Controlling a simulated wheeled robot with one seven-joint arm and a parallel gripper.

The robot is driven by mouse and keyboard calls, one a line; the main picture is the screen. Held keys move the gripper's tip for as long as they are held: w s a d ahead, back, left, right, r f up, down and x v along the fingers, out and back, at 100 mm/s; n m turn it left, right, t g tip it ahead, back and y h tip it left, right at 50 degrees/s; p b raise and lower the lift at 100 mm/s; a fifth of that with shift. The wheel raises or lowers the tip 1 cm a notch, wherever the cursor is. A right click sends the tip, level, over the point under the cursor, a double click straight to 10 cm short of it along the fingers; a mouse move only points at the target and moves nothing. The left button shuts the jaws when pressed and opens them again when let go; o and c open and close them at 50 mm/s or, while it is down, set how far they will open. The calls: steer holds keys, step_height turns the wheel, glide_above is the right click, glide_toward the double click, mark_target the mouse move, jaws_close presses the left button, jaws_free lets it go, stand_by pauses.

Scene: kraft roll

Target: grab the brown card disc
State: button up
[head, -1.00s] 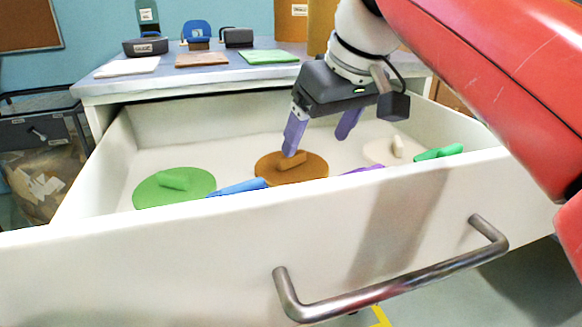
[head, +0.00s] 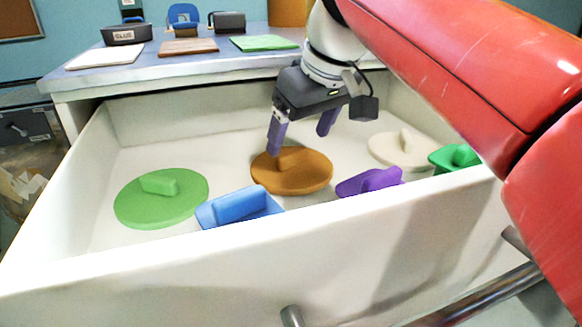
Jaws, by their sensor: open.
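The brown card disc (head: 305,177) lies flat on the floor of the open white drawer, near its middle. My gripper (head: 301,146) is over the far part of the disc, pointing down. Its two purple fingers are spread apart with nothing between them. The right finger's tip shows above the disc's far right edge.
Also in the drawer are a green disc (head: 150,205), a blue block-topped piece (head: 240,207), a purple piece (head: 368,182), a cream disc (head: 390,152) and a dark green piece (head: 455,158). The drawer's front wall (head: 250,265) is nearest. A desk top (head: 215,62) with cards stands behind.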

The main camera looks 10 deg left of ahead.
mark_target(293, 152)
steer(key=x, duration=0.4)
steer(key=shift+w+a+f+b, duration=0.1)
steer(key=shift+a+b, duration=0.05)
steer(key=shift+b, duration=0.15)
steer(key=shift+c, duration=0.4)
steer(key=c, duration=1)
